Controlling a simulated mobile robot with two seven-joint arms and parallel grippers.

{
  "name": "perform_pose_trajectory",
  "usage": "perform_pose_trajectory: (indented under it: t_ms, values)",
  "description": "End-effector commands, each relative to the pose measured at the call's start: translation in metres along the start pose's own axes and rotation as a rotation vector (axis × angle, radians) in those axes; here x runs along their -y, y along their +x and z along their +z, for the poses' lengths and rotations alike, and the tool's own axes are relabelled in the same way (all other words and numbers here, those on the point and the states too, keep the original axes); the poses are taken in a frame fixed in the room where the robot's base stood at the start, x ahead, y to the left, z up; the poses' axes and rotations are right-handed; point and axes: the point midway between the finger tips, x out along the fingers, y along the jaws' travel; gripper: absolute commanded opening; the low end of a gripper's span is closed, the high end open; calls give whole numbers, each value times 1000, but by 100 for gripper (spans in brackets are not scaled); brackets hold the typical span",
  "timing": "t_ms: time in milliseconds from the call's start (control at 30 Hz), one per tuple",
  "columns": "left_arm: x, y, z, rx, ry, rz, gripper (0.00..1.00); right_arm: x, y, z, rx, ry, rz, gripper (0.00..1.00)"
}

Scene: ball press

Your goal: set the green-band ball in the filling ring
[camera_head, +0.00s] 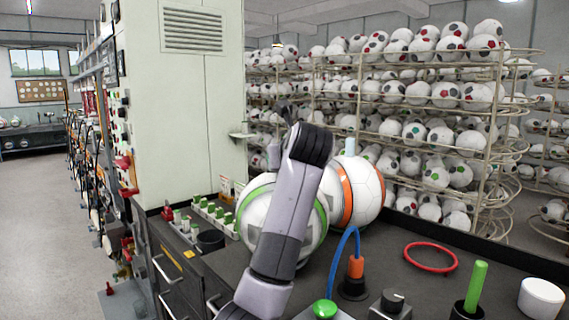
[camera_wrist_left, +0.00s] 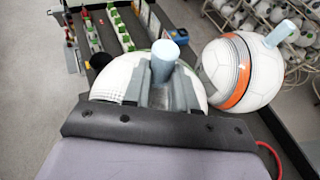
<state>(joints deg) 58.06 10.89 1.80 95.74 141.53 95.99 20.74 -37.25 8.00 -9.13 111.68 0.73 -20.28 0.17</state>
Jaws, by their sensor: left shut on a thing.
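The green-band ball (camera_head: 262,212), white with a green stripe, is partly hidden behind my left arm in the head view. In the left wrist view the ball (camera_wrist_left: 118,80) sits under my left gripper (camera_wrist_left: 162,88), whose fingers are shut on the pale blue peg (camera_wrist_left: 165,58) on its top. I cannot tell whether the ball touches the counter. A thin red ring (camera_head: 431,257) lies flat and empty on the dark counter to the right. It is the only open ring clearly seen on the counter; no label shows that it is the filling ring. My right gripper is out of view.
The orange-band ball (camera_head: 364,190) with a pale peg stands close behind, to the right. A blue hose (camera_head: 343,243), green button (camera_head: 325,309), black knob (camera_head: 392,300), green rod (camera_head: 475,286) and white cylinder (camera_head: 540,298) stand at the front. Ball racks (camera_head: 490,150) fill the back.

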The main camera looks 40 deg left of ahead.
Motion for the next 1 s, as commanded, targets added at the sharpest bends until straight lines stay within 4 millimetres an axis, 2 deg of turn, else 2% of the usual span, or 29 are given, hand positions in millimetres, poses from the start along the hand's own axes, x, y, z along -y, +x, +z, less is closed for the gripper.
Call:
perform_pose_trajectory:
  t_ms: [267,300,367,633,767,867,1000]
  values:
    - [0,1,-4,5,-2,-2,0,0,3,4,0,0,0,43]
    - [0,2,-4,1,0,0,36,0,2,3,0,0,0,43]
    - [0,2,-4,0,0,0,52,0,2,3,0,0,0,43]
    - [0,1,-3,0,0,0,52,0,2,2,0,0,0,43]
    - [-1,-1,3,1,0,2,52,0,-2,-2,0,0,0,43]
    - [2,-16,-1,1,-2,-5,52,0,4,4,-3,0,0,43]
    - [2,-47,-2,2,-4,-7,52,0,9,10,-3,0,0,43]
